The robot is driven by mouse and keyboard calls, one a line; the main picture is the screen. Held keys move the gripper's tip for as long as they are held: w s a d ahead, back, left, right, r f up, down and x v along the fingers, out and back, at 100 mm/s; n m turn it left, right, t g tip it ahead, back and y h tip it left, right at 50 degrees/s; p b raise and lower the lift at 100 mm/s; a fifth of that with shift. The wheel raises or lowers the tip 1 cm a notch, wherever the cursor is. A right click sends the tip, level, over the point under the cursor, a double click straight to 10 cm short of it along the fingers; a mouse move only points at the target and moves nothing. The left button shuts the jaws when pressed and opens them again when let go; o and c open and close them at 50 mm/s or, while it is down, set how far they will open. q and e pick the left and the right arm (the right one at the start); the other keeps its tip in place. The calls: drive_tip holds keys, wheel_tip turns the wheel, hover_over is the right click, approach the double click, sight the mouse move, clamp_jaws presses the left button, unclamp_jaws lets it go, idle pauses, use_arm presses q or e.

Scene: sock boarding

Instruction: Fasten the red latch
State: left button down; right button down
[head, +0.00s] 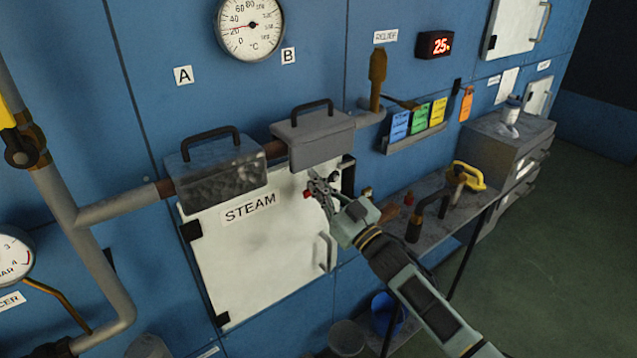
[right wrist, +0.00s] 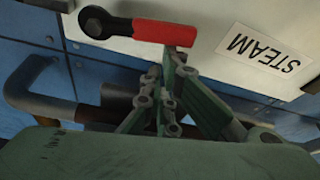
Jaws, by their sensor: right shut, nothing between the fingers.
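The red latch (head: 308,194) is at the upper right of the white STEAM door (head: 250,255), mostly hidden behind my gripper in the head view. In the right wrist view the red latch (right wrist: 163,32) lies sideways, with its black pivot end at left. My right gripper (head: 318,182) is shut and empty beside the latch. In the right wrist view its fingertips (right wrist: 165,62) appear just below the red grip; I cannot tell whether they touch it. The door appears to lie flat at the blue wall. My left gripper is not in view.
Two lidded boxes with handles, one mottled (head: 218,180) and one grey (head: 318,142), sit on the pipe above the door. A shelf (head: 445,205) with valve parts and a yellow handle (head: 468,174) is at right. A blue bucket (head: 386,312) stands below.

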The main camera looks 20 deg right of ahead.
drive_tip(key=d+f+n+g+y+b, duration=0.1)
drive_tip(key=f+n+g+b, duration=0.1)
drive_tip(key=f+n, duration=0.3)
drive_tip(key=w+d+f+n+g+y+b, duration=0.1)
drive_tip(key=d+f+n+g+b, duration=0.1)
drive_tip(key=n, duration=1.1)
drive_tip(key=shift+f+n+g+b, duration=0.4)
drive_tip(key=shift+f+g+b, duration=0.45)
drive_tip(key=shift+f+g, duration=0.4)
drive_tip(key=shift+w+d+f, duration=0.1)
drive_tip(key=shift+d, duration=0.1)
